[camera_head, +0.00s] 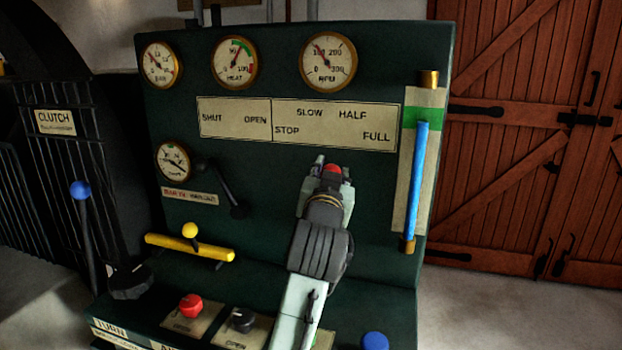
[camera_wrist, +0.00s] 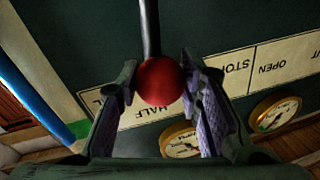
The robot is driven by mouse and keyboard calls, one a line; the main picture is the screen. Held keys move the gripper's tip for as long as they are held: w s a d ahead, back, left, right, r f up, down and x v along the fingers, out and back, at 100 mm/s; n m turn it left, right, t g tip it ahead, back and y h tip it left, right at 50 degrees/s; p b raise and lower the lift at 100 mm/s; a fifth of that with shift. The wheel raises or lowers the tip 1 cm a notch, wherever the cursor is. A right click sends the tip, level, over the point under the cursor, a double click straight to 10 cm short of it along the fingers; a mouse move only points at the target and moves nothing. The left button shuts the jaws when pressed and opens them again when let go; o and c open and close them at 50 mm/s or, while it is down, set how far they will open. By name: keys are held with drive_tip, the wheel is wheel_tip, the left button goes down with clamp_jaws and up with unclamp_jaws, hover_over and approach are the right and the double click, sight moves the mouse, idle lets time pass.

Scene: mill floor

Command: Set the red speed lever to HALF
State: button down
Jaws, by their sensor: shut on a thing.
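The red speed lever's ball knob (camera_head: 332,169) shows at the tip of my gripper (camera_head: 325,172), just below the speed label plate (camera_head: 337,122). In the wrist view the red knob (camera_wrist: 162,82) sits between the two fingers of my gripper (camera_wrist: 160,78), which is shut on it. The lever's dark rod (camera_wrist: 150,30) runs from the knob to the top edge of that view. The HALF lettering (camera_wrist: 155,111) shows right behind the knob there. In the head view my gripper and arm hide the rod and pivot.
A blue gauge tube (camera_head: 417,180) stands right of my gripper. A black lever (camera_head: 227,190) and a yellow-handled valve (camera_head: 190,247) are on the left. Red (camera_head: 191,305), black (camera_head: 241,320) and blue (camera_head: 375,341) knobs sit low in front.

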drive_tip(key=shift+s+d+f+m, duration=0.1)
drive_tip(key=shift+s+d+m, duration=0.05)
drive_tip(key=shift+d+m, duration=0.4)
drive_tip(key=c, duration=1.1)
unclamp_jaws()
drive_tip(key=s+a, duration=0.1)
drive_tip(key=s, duration=0.6)
drive_tip(key=shift+s+a+f, duration=0.15)
drive_tip(key=shift+s+f, duration=0.05)
drive_tip(key=shift+f, duration=0.1)
